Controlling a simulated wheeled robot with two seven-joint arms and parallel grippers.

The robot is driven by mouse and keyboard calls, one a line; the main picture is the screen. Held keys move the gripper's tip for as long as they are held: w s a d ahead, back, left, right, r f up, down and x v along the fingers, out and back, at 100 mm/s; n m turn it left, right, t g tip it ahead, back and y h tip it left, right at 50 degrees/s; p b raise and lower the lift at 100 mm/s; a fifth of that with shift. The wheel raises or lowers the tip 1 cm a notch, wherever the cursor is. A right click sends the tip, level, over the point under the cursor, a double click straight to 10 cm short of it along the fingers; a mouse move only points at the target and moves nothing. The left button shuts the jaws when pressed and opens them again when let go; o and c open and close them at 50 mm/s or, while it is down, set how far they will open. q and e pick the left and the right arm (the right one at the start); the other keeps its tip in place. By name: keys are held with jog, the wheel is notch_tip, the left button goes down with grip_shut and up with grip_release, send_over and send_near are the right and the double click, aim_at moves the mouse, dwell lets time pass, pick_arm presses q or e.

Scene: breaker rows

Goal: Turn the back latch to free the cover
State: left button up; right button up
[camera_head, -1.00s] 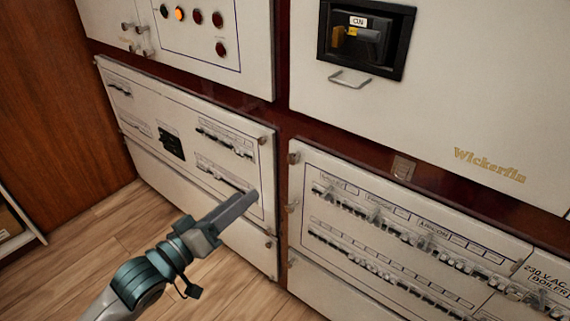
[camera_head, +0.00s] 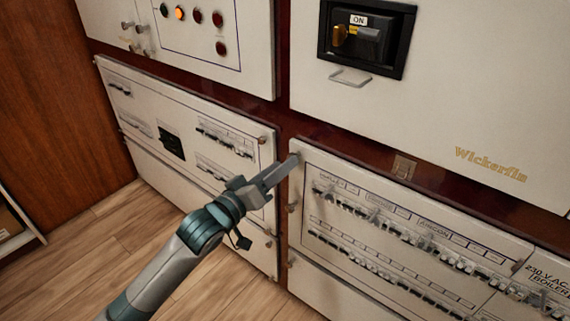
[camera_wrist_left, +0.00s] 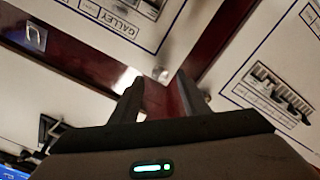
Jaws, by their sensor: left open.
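My left gripper (camera_head: 292,160) reaches up from the lower left, its fingertips at the upper left corner of the right breaker cover (camera_head: 440,222). In the head view the fingers cover the small latch at that corner. The left wrist view shows the two fingers apart (camera_wrist_left: 158,86), with the dark red frame between them. A bright metallic piece (camera_wrist_left: 126,80) shows beside the left finger; I cannot tell whether it touches. Other latches show on the cover's left edge, in the middle (camera_head: 292,207) and low down (camera_head: 291,262). My right gripper is not in view.
The left breaker cover (camera_head: 150,98) has a latch (camera_head: 263,140) close to my gripper. Above stands a white panel with a recessed switch (camera_head: 360,40) and a wire handle (camera_head: 350,77). A small metal plate (camera_head: 404,167) sits on the red frame. The wooden floor (camera_head: 90,235) is clear.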

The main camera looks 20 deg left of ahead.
pick_arm(q)
jog(key=shift+x, duration=1.1)
grip_shut()
